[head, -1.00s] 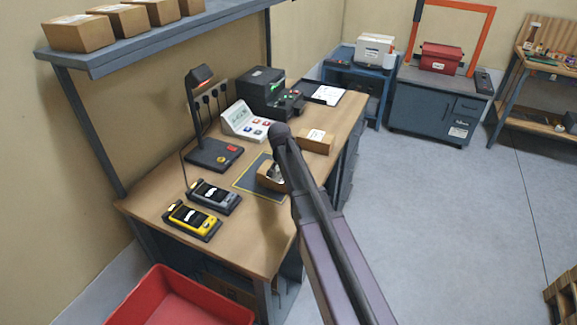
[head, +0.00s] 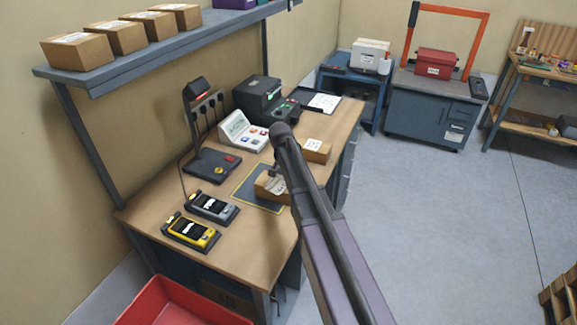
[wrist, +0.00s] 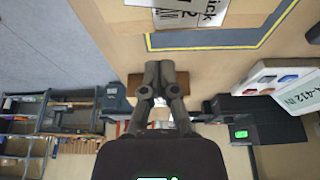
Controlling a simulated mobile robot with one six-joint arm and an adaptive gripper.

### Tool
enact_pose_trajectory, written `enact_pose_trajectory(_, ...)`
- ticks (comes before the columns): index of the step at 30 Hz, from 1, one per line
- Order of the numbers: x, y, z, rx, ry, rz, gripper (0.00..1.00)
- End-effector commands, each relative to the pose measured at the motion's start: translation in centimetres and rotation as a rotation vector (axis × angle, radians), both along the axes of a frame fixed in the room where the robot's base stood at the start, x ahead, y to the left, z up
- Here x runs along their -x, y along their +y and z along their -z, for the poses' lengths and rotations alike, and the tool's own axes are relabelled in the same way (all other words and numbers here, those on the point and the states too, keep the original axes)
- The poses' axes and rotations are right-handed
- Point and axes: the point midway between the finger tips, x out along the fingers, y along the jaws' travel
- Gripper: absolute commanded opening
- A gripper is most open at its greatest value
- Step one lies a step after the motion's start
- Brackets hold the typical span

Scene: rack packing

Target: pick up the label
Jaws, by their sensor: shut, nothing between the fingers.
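A white label with black print (wrist: 205,12) shows at the top edge of the wrist view, partly cut off. It appears to lie on the small cardboard box (head: 268,187) that stands on the dark yellow-edged mat (head: 246,190). My gripper (wrist: 160,66) is shut and empty, with its fingertips apart from the label in the wrist view. In the head view my arm hides most of the gripper, close to the box on the mat.
A second labelled box (head: 318,152) stands farther back on the bench (head: 255,235). A white button panel (head: 242,132) and a black printer-like machine (head: 262,97) stand behind the mat. Two handheld devices, grey (head: 212,208) and yellow (head: 191,233), lie in front.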

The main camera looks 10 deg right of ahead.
Motion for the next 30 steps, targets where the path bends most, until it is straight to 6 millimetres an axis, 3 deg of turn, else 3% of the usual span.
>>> enact_pose_trajectory(18,1.5,1.1,-5.3,0.001,0.0,-0.002,0.0)
enact_pose_trajectory(30,1.8,1.4,-6.3,0.001,0.0,-0.002,0.0)
